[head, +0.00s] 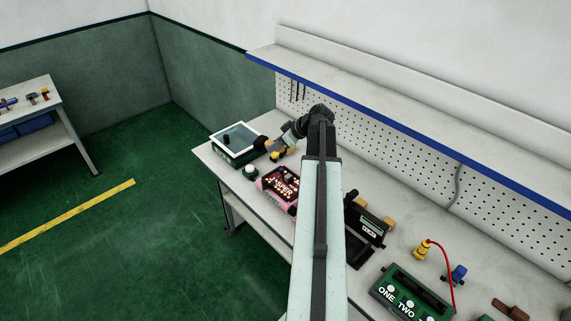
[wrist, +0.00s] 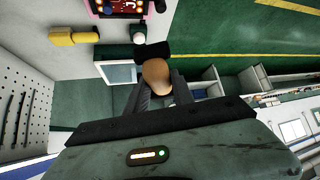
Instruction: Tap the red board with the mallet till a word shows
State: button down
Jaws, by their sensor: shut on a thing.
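The red board (head: 280,185) sits in a pink frame on the bench, left of my arm. It carries light marks and small parts; I cannot read a word on it. Part of it shows at the top edge of the wrist view (wrist: 118,8). My gripper (wrist: 158,88) is shut on a rounded tan piece, which looks like the mallet (wrist: 157,74). In the head view the tan piece is small, beyond the board and above the bench, apart from the board.
A white-rimmed green box (head: 228,157) stands at the bench's far end. A white knob (head: 249,171) and a yellow piece (wrist: 73,36) stand near the board. A black stand (head: 364,230) and green ONE TWO box (head: 408,294) are nearer. A shelf (head: 400,110) overhangs the back.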

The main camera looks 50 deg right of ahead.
jog(key=shift+a+r, duration=0.1)
jog(key=shift+s+f, duration=0.1)
jog(key=shift+f, duration=0.1)
jog(key=shift+m+h, duration=0.3)
jog(key=shift+m, duration=0.2)
jog(key=s+d+f+b, duration=0.1)
jog(key=s+f+b, duration=0.1)
jog(key=f+b, duration=0.2)
jog(key=s+d+f+b, duration=0.1)
jog(key=s+f+b, duration=0.2)
jog(key=f+b, duration=0.2)
jog(key=s+d+f+b, duration=0.1)
jog(key=s+f+b, duration=0.2)
jog(key=f+b, duration=0.2)
jog(key=shift+s+d, duration=0.15)
